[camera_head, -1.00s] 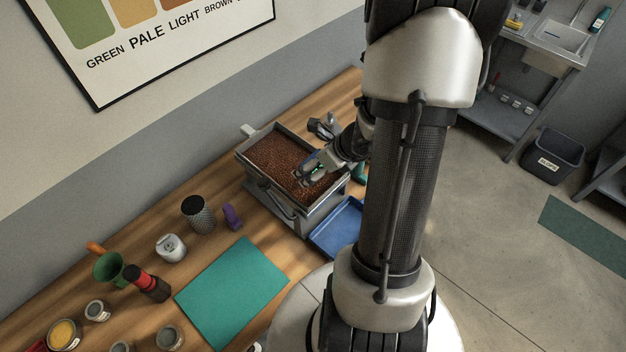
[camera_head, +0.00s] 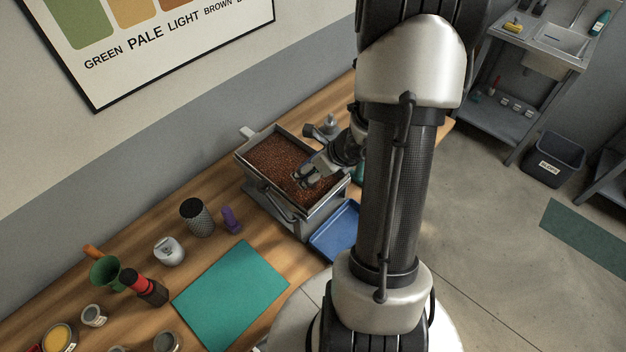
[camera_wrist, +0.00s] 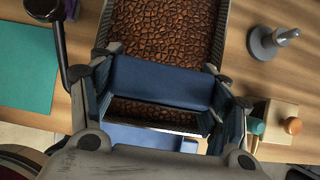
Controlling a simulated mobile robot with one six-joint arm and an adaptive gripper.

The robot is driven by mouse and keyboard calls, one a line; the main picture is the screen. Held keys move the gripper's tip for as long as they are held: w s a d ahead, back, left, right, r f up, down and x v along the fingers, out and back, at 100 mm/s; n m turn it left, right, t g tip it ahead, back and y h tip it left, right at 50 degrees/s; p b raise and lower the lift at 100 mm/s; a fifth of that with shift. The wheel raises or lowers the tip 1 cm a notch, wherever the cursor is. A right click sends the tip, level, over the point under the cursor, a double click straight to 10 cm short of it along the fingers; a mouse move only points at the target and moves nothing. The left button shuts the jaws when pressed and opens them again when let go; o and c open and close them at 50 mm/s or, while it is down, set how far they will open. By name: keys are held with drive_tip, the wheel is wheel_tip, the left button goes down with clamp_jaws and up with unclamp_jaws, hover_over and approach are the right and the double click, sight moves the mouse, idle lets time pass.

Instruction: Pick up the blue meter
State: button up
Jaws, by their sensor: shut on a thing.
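The blue meter (camera_wrist: 160,82) shows in the wrist view as a dark blue block lying across the space between my fingers. My gripper (camera_wrist: 162,96) is shut on it, one finger at each end. Brown beans show beyond it and in a strip below it. In the head view my gripper (camera_head: 311,178) is over the bean-filled tray (camera_head: 247,171). I cannot make out the meter there, and I cannot tell how far it is above the beans.
A blue tray (camera_head: 325,241) sits in front of the bean machine. A teal mat (camera_head: 230,293), purple item (camera_head: 231,219), dark mesh cylinder (camera_head: 197,218) and white canister (camera_head: 168,251) lie left. A grey knobbed piece (camera_wrist: 268,43) and wooden box (camera_wrist: 278,122) stand right in the wrist view.

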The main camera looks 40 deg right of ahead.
drive_tip(key=c, duration=0.8)
drive_tip(key=shift+o, duration=0.2)
drive_tip(key=shift+r, duration=0.1)
